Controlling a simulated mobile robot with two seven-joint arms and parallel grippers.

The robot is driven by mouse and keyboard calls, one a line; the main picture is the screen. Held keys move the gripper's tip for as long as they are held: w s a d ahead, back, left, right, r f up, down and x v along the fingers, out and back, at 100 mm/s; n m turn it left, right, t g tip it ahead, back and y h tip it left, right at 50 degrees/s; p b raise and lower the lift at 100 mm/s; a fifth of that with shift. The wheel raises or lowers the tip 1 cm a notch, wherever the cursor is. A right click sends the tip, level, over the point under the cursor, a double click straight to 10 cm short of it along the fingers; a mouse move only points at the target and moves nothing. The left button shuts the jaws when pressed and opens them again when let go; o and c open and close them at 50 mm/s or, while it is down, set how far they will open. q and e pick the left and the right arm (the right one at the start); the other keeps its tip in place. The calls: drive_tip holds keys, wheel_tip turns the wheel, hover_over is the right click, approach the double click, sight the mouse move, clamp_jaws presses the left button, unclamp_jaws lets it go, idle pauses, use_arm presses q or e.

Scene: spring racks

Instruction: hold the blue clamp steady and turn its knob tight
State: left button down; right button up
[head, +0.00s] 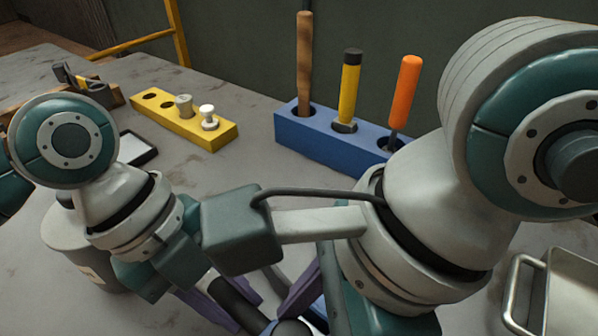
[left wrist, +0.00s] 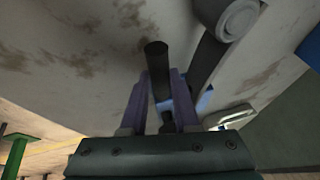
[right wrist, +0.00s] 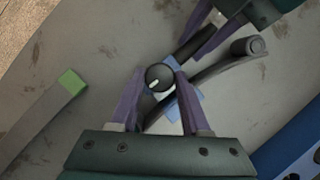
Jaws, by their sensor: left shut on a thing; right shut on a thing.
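The blue clamp is largely hidden in the head view by my arms. Small blue parts of the clamp (right wrist: 200,101) show in the right wrist view, with a dark bar handle and a grey curved lever (right wrist: 215,66). My left gripper (head: 236,300) has its purple fingers shut on the dark handle (left wrist: 156,60), which sticks out between them in the left wrist view. My right gripper (right wrist: 158,90) is shut around the round black knob (right wrist: 158,77), whose top carries a white mark. Both grippers are close together at the clamp.
A blue rack (head: 330,146) holding several tools stands behind my arms. A yellow rack (head: 215,138) with white pieces stands at the back left. A grey pot (head: 85,255) is at left, and a metal tray (head: 575,290) at lower right. A green-tipped bar (right wrist: 45,115) lies nearby.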

clamp_jaws()
drive_tip(key=shift+m, duration=0.3)
drive_tip(key=m+t, duration=0.2)
drive_tip(key=m, duration=0.3)
drive_tip(key=shift+s, duration=0.2)
drive_tip(key=m+t+h, duration=0.1)
drive_tip(key=m, duration=0.2)
drive_tip(key=m+t, duration=0.1)
drive_tip(key=m, duration=0.2)
drive_tip(key=shift+a+m+h, duration=0.15)
drive_tip(key=shift+m+h, duration=0.15)
drive_tip(key=shift+h, duration=0.1)
drive_tip(key=m+h, duration=0.1)
drive_tip(key=m, duration=0.2)
drive_tip(key=m+t+h, duration=0.1)
drive_tip(key=m, duration=0.2)
drive_tip(key=shift+s+a, duration=0.1)
drive_tip(key=shift+a, duration=0.1)
drive_tip(key=m+h, duration=0.1)
drive_tip(key=m, duration=0.2)
drive_tip(key=m+h, duration=0.1)
drive_tip(key=m, duration=0.2)
drive_tip(key=shift+a+m+g+h, duration=0.1)
drive_tip(key=shift+m+g+h, duration=0.2)
drive_tip(key=shift+h, duration=0.1)
